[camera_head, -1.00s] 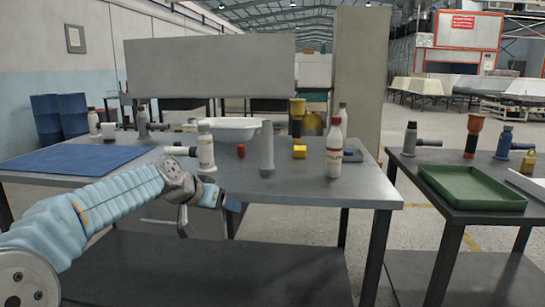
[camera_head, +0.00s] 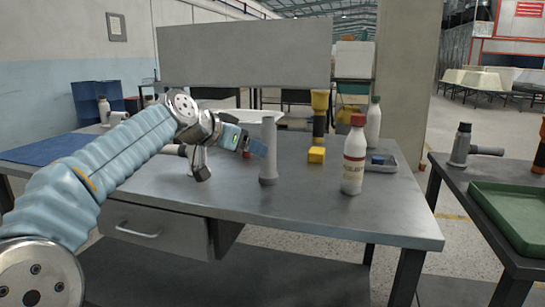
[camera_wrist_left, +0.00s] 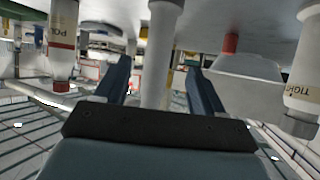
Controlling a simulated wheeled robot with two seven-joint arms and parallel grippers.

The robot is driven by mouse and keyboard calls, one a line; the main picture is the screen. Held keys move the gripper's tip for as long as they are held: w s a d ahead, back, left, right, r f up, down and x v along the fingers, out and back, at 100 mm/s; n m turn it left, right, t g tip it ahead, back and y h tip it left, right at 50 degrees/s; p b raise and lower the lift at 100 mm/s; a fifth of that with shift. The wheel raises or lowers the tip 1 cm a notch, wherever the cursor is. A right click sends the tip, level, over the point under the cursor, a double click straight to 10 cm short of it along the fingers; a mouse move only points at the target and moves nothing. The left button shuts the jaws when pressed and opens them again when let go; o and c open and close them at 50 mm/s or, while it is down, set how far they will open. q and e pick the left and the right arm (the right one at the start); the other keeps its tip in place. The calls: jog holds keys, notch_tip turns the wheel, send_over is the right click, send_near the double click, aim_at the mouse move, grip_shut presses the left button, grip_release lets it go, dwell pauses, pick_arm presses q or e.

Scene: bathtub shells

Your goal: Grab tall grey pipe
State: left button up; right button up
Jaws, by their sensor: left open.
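The tall grey pipe (camera_head: 268,160) stands upright on its wider base on the grey table, near the middle. My left gripper (camera_head: 255,146) is open at the pipe's left side, at about its mid-height. In the left wrist view, which is upside down, the pipe (camera_wrist_left: 161,45) shows between the two spread fingers (camera_wrist_left: 159,68). I cannot tell whether a finger touches it. My right gripper is not in view.
Another bottle (camera_wrist_left: 303,85) shows in the wrist view. A side table holds a green tray (camera_head: 510,212).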

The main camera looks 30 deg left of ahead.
aim_at(269, 156)
pick_arm(q)
jog(key=x, duration=0.9)
jog(key=shift+f+p, duration=0.35)
jog(key=shift+f, duration=0.05)
jog(key=c, duration=1.1)
jog(key=shift+r, duration=0.15)
